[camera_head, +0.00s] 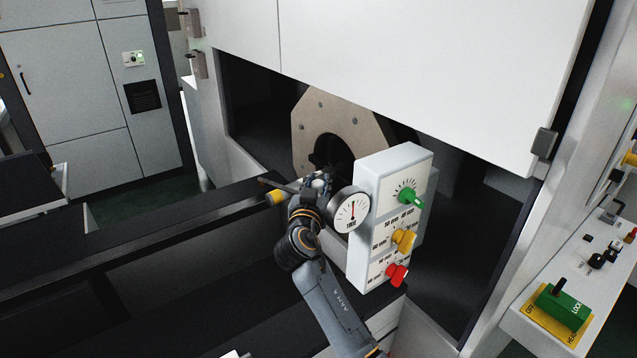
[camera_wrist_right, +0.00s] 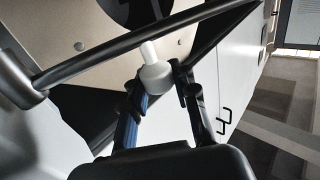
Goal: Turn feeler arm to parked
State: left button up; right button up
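My right gripper (camera_head: 318,180) is at the left of the round dial gauge (camera_head: 348,211), in front of the machine opening. In the right wrist view its two dark fingers (camera_wrist_right: 160,78) stand apart, on either side of a white knob with a thin stem (camera_wrist_right: 153,76). I cannot tell whether they press on it. A dark rod (camera_wrist_right: 150,38) that seems to be the feeler arm crosses in front of the fingertips. In the head view a dark rod end shows near the gripper, beside a yellow cylinder (camera_head: 276,197); my gripper hides much there. My left gripper is not in view.
A white control box (camera_head: 395,165) with green (camera_head: 411,198), yellow (camera_head: 403,239) and red (camera_head: 397,274) knobs stands close right of my gripper. A dark rail (camera_head: 130,242) runs to the left. A green block (camera_head: 563,306) is at right.

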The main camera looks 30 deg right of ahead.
jog(key=o, duration=0.5)
jog(key=shift+c, duration=0.2)
jog(key=v, duration=1.2)
jog(key=shift+c, duration=0.2)
